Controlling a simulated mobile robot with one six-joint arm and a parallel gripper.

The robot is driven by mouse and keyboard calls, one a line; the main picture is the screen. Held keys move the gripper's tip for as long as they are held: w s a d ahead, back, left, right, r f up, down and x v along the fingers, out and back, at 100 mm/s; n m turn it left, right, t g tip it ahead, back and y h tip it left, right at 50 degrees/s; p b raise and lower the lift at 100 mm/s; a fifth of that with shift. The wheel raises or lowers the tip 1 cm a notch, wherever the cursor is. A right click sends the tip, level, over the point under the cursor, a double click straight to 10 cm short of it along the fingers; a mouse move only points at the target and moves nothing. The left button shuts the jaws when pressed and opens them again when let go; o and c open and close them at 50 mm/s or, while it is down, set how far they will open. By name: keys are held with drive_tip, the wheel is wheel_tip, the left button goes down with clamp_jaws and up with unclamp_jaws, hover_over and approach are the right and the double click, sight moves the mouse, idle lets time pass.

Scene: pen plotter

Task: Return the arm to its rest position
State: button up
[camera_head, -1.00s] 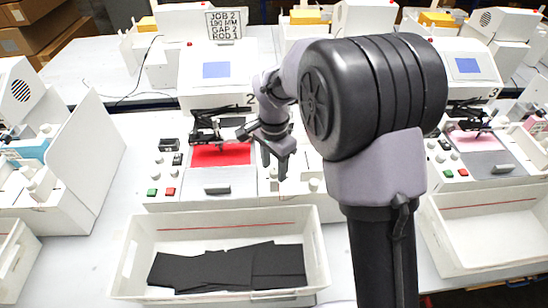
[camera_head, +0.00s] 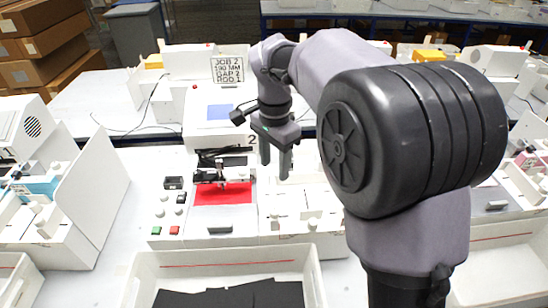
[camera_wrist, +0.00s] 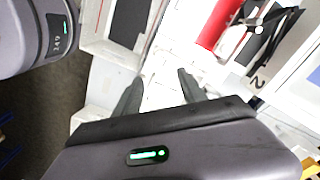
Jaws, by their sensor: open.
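My gripper (camera_head: 275,162) hangs in the air in the head view, fingers pointing down, above the white machine's right part. Its two dark fingers are apart with nothing between them. In the wrist view my gripper (camera_wrist: 157,82) also shows both fingers spread and empty, with white machine surface beyond. My arm reaches up and folds across the right half of the head view, hiding part of the benches. The pen plotter station marked 2 (camera_head: 222,189) has a red bed just left of the gripper; the red part (camera_wrist: 219,22) also shows in the wrist view.
A white bin (camera_head: 145,262) with dark sheets stands in front of the station. A job sign (camera_head: 227,68) stands behind it. A white panel (camera_head: 100,190) rises at the left. Green and red buttons (camera_head: 165,230) sit at the station's front left.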

drive_tip(key=shift+s, duration=0.1)
drive_tip(key=s+d+f+n+t+b, duration=0.2)
drive_tip(key=s+f+b, duration=0.1)
drive_tip(key=s, duration=0.5)
drive_tip(key=s+d+f+n+t+y+b, duration=0.1)
drive_tip(key=s+d+f+n+t+b, duration=0.1)
drive_tip(key=s+b, duration=0.4)
drive_tip(key=s+d+f+n+t+y+b, duration=0.1)
drive_tip(key=s+f+b, duration=0.3)
drive_tip(key=s, duration=0.6)
drive_tip(key=shift+s+d+f+n+t+b, duration=0.15)
drive_tip(key=shift+d+f+n+t+b, duration=0.1)
drive_tip(key=shift+d+n+t+b, duration=0.35)
drive_tip(key=shift+d+p, duration=0.1)
drive_tip(key=shift+p, duration=0.2)
